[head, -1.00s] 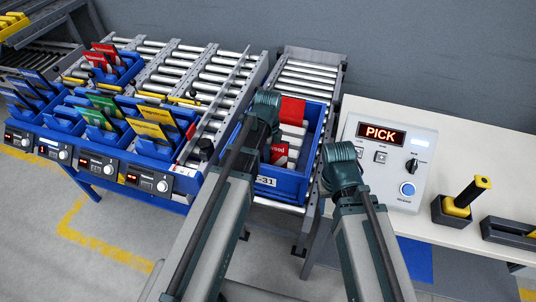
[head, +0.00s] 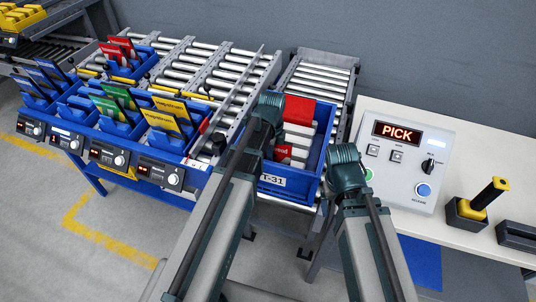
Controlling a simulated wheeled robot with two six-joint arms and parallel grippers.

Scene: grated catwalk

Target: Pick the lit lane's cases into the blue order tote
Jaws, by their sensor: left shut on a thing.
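The blue order tote (head: 275,197), labelled "T-31" on its front, sits on a roller conveyor right of the lanes. A red case (head: 299,112), several white ones and a red-and-white one (head: 283,153) show in it. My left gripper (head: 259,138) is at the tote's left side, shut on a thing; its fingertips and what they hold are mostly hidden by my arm. My right arm bends beside the tote's right wall; its gripper is hidden. The lanes' front blue bins hold green cases (head: 112,107), yellow cases (head: 165,121) and dark blue ones (head: 45,78).
Small displays line the rack front, one (head: 160,171) below the yellow cases; which lane is lit is unclear. A control panel (head: 405,165) reading "PICK" stands on the white bench at right, beside a yellow-black handheld tool (head: 488,194). Bare rollers (head: 322,75) lie behind the tote.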

